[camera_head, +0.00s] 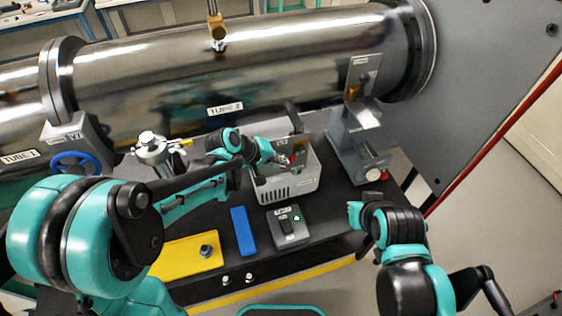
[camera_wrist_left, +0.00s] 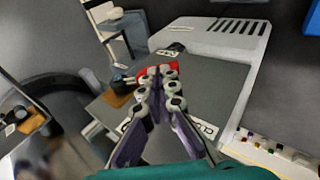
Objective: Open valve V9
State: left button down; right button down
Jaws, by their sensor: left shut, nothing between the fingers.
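No label reading V9 is legible in either view. My left gripper (camera_head: 290,158) is shut and empty, over the front of a vented pale box (camera_head: 290,186). In the left wrist view its fingertips (camera_wrist_left: 158,76) meet in front of a red part (camera_wrist_left: 146,72) on the box's grey panel (camera_wrist_left: 205,80). I cannot tell whether they touch it. A blue handwheel (camera_head: 76,163) sits at the left below a plate that seems to read V7.
A large steel tube (camera_head: 270,75) runs behind the bench. A grey stand (camera_head: 352,150) rises at right. A yellow tray (camera_head: 180,257), a blue block (camera_head: 243,231) and a grey switch box (camera_head: 291,240) lie in front.

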pick_arm(q)
jog(key=f+h+b, duration=0.1)
jog(key=b, duration=0.2)
jog(key=f+t+h+b, duration=0.1)
jog(key=h+b, duration=0.1)
jog(key=b, duration=0.1)
jog(key=d+f+t+h+b, duration=0.1)
jog(key=f+h+b, duration=0.1)
jog(key=b, duration=0.1)
jog(key=shift+w+d+n+b, duration=0.1)
jog(key=shift+w+n+b, duration=0.1)
jog(key=shift+n+b, duration=0.2)
jog(key=shift+w+d+f+b, duration=0.1)
jog(key=shift+d+f+b, duration=0.15)
jog(key=shift+d+b, duration=0.15)
jog(key=shift+w+d+f+b, duration=0.2)
jog(key=shift+d+f+b, duration=0.2)
jog(key=shift+d+b, duration=0.1)
jog(key=shift+d, duration=0.1)
